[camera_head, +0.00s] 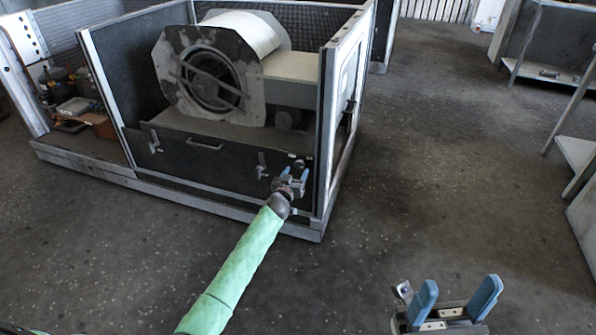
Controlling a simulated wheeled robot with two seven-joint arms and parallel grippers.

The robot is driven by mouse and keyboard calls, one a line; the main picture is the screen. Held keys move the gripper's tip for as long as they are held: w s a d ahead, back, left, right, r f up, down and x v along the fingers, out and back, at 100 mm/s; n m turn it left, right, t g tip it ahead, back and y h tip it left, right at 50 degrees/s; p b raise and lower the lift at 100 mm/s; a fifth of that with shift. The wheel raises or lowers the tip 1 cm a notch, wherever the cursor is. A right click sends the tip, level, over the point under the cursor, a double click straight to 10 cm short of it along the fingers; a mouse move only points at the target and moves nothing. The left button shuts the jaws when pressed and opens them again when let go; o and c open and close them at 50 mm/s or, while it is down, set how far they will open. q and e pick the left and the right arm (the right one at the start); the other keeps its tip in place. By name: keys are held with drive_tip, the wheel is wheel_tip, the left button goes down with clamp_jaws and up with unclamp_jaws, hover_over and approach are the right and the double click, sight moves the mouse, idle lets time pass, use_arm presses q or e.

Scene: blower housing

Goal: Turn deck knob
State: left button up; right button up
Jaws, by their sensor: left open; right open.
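The blower housing (228,175) stands as an open-fronted metal cabinet, with a dark front panel across its lower part. My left gripper (291,177), at the end of the green-sleeved arm, is open at the right end of this panel, below its top edge. Its blue fingers face the panel. A knob is not distinguishable there; the gripper covers that part of the panel. Whether the fingers touch anything cannot be told. My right gripper (457,300) is open and empty at the bottom right, over bare floor, with its two blue fingers apart.
A blower drum (262,32) with a grey end plate sits inside the cabinet above the panel. A handle (205,145) and small latches mark the panel. Assorted items (75,95) fill the left bay. Metal benches (560,45) stand at the right. The floor between is clear.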

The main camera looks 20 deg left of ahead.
sight(299, 167)
use_arm(q)
drive_tip(key=shift+w, duration=1.5)
drive_tip(key=c, duration=1)
